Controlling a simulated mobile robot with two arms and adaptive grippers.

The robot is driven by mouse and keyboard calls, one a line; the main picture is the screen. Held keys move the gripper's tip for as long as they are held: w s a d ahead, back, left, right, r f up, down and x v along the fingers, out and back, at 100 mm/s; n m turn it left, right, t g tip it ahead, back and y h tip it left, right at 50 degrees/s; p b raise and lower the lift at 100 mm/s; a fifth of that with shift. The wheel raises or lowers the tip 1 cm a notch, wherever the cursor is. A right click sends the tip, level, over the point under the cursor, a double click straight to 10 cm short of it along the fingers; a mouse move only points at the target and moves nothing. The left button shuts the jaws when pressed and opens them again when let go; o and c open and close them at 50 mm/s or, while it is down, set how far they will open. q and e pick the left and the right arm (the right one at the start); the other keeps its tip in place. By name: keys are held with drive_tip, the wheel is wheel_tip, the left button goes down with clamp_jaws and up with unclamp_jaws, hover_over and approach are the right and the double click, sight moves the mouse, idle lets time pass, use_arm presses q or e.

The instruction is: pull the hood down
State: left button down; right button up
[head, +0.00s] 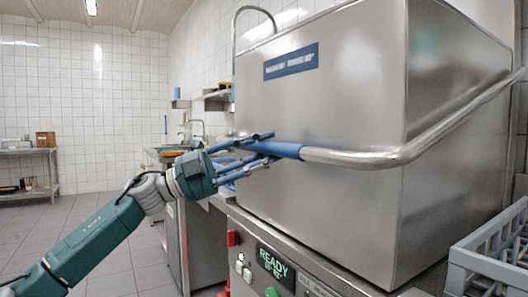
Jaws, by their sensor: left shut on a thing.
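The hood (330,110) is a large steel box on the right in the head view, with a blue label on its front. Its lower edge lies along the top of the machine's base, and I see no clear gap between them. A steel bar handle (375,158) runs across the front and bends back up along the right side. The handle's left end has a blue grip (287,150). My left gripper (266,147) reaches in from the left and is shut around the blue grip's end. My right gripper is not in view.
The base's front panel has a display (275,265) reading READY. A grey crate (485,262) stands at the lower right, beside the hood. A counter with a sink tap (197,125) is behind my left gripper.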

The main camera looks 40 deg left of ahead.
use_arm(q)
drive_tip(key=shift+w+d+f, duration=0.15)
drive_tip(key=shift+d+f, duration=0.2)
drive_tip(key=shift+f, duration=0.4)
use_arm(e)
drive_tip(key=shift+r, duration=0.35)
use_arm(q)
drive_tip(key=c, duration=1.3)
unclamp_jaws()
drive_tip(key=shift+o, duration=0.4)
drive_tip(key=shift+f, duration=0.1)
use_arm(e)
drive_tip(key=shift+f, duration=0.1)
use_arm(q)
drive_tip(key=shift+a+r, duration=0.2)
drive_tip(key=shift+r, duration=0.05)
drive_tip(key=v, duration=0.7)
